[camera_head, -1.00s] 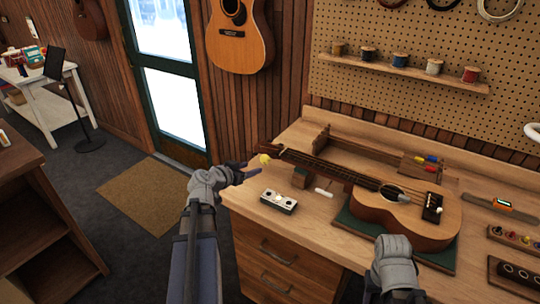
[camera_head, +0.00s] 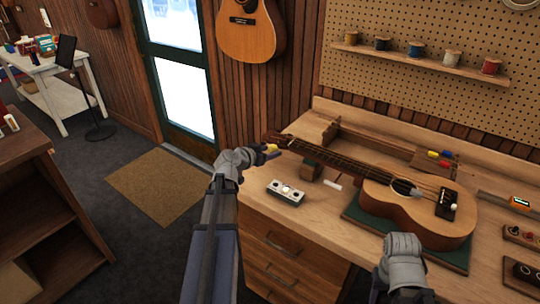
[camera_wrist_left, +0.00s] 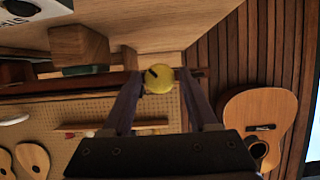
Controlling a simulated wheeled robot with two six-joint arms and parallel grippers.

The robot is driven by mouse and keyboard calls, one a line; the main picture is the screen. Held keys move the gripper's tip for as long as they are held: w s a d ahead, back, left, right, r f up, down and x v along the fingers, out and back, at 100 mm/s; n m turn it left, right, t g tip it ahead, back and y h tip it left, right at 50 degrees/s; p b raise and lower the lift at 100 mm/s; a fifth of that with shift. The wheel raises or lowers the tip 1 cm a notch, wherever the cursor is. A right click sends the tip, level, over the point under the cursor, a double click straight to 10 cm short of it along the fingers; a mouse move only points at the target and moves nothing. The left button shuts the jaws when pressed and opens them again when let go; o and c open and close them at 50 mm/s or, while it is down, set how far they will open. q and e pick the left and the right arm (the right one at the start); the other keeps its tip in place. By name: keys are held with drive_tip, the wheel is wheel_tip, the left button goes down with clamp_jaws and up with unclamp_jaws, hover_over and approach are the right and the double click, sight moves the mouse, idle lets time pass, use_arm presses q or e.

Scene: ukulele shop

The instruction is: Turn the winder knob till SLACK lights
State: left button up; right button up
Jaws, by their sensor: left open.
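The yellow winder knob (camera_wrist_left: 159,78) shows between the two fingers of my left gripper (camera_wrist_left: 162,88) in the left wrist view. The fingers are apart, one on each side; I cannot tell if either touches it. In the head view my left gripper (camera_head: 270,151) is at the ukulele's headstock end, partly covering the knob (camera_head: 272,147). The ukulele (camera_head: 420,213) lies on a green mat (camera_head: 440,258), its neck on a wooden block (camera_head: 311,170). A small white box (camera_head: 286,193) sits below the headstock; its lamp labels are too small to read. My right gripper (camera_head: 403,270) is near the bench front, fingers unclear.
A short white rod (camera_head: 333,184) lies beside the neck block. A wooden rack (camera_head: 445,163) with coloured handles stands behind the ukulele. A guitar (camera_head: 250,32) hangs on the wall. Open floor with a brown mat (camera_head: 156,185) is at the left.

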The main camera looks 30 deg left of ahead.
use_arm(q)
drive_tip(key=shift+w+f, duration=0.15)
drive_tip(key=shift+w, duration=0.1)
drive_tip(key=shift+c, duration=0.3)
clamp_jaws()
